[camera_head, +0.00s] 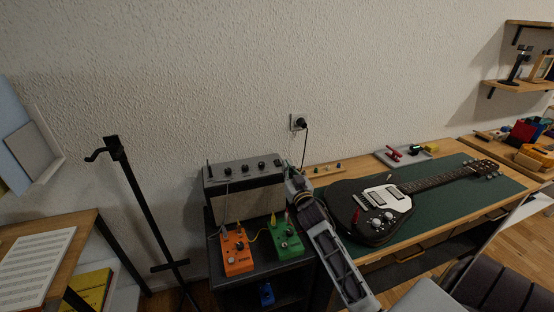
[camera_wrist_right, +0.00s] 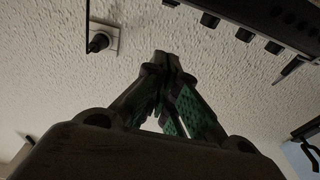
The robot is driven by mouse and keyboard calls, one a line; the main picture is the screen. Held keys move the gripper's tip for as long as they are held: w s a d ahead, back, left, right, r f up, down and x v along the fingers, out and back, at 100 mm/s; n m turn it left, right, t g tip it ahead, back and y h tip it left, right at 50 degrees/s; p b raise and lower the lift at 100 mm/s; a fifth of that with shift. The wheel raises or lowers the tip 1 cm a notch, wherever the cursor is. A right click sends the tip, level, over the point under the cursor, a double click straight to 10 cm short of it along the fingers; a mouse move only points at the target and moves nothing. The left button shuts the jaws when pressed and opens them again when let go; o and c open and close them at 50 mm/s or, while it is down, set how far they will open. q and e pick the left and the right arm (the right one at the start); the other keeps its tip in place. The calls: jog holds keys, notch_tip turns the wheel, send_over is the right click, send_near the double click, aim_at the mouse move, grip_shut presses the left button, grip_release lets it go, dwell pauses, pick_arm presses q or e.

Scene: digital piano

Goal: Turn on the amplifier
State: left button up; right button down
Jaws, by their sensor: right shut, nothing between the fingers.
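The amplifier (camera_head: 247,202) is a grey-topped box with a light grille, standing on a dark stand against the wall. Its sloping top panel (camera_head: 243,170) carries a row of dark knobs and a small upright lever at its left end. My right gripper (camera_head: 290,171) is shut and empty at the right end of the panel; whether it touches cannot be told. In the right wrist view its closed fingertips (camera_wrist_right: 168,58) point toward the wall, with the panel edge and knobs (camera_wrist_right: 273,46) at upper right, apart from them. My left gripper is not in view.
An orange pedal (camera_head: 237,253) and a green pedal (camera_head: 286,243) sit in front of the amplifier. A black electric guitar (camera_head: 372,213) lies on a green mat to the right. A plugged wall socket (camera_head: 298,122) is behind. A black stand (camera_head: 137,190) is left.

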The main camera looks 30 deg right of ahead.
aim_at(277, 164)
jog(key=shift+w+d, duration=0.1)
jog(key=shift+w, duration=0.1)
jog(key=shift+x, duration=4.7)
jog(key=shift+w+d+f+b, duration=0.1)
jog(key=shift+w+f+b, duration=0.15)
jog(key=shift+f, duration=0.15)
jog(key=shift+w+f+b, duration=0.1)
jog(key=shift+f+b, duration=0.1)
jog(key=shift+f, duration=0.2)
jog(key=shift+w+f, duration=0.15)
jog(key=shift+f, duration=0.2)
jog(key=shift+w+d+f, duration=0.1)
jog(key=shift+w+f, duration=0.1)
jog(key=shift+f, duration=0.35)
jog(key=shift+w+f, duration=0.1)
jog(key=shift+f, duration=0.1)
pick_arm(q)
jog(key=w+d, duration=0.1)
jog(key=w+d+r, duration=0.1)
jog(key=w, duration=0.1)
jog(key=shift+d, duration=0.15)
